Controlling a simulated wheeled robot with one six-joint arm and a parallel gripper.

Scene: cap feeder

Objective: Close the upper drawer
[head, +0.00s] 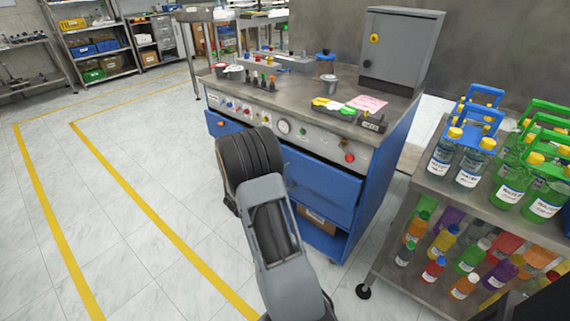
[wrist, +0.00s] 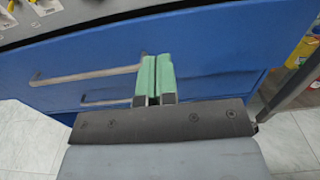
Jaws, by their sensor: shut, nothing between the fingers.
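The blue upper drawer front (wrist: 215,58) fills much of the wrist view, with a long pale bar handle (wrist: 85,76) left of my fingers. A second, shorter-looking handle (wrist: 108,101) shows below it. My gripper (wrist: 155,62) is shut and empty, its green fingertips together in front of the drawer's blue face. I cannot tell whether they touch it. In the head view, my arm hides the fingertips and much of the blue cabinet front (head: 322,188). How far the drawer stands out is unclear.
The cabinet's worktop (head: 300,100) carries caps, cups and a grey box (head: 402,48). A grey shelf cart (head: 475,205) with several bottles stands close on the right. Tiled floor (head: 130,225) with yellow lines is clear at left.

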